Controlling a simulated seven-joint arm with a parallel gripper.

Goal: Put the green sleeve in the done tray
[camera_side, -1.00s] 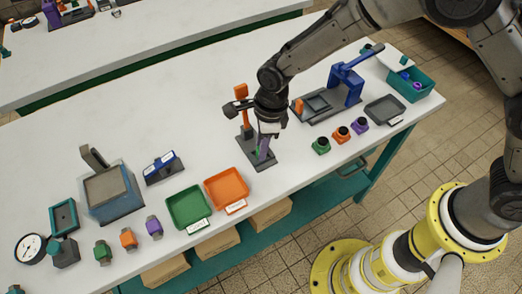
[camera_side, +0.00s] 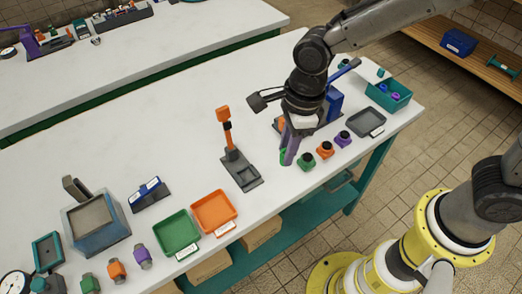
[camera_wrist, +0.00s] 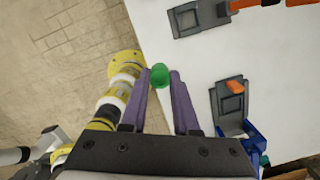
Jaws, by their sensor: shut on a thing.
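My gripper (camera_side: 290,158), with purple fingers, is shut on the green sleeve (camera_side: 283,155), held near the bench's front edge. In the wrist view the green sleeve (camera_wrist: 160,76) sits between the fingertips of my gripper (camera_wrist: 161,82). In the side view the fingers hide most of it. Three trays carry white labels too small to read: a green tray (camera_side: 176,231), an orange tray (camera_side: 213,211) and a dark grey tray (camera_side: 366,122). I cannot tell which is the done tray. All three look empty.
Green (camera_side: 306,162), orange (camera_side: 325,150) and purple (camera_side: 343,138) pieces stand right of my gripper. The blue press (camera_side: 333,104) is just behind it. A grey stand with an orange lever (camera_side: 225,120) is to the left. A teal bin (camera_side: 388,95) holds purple pieces.

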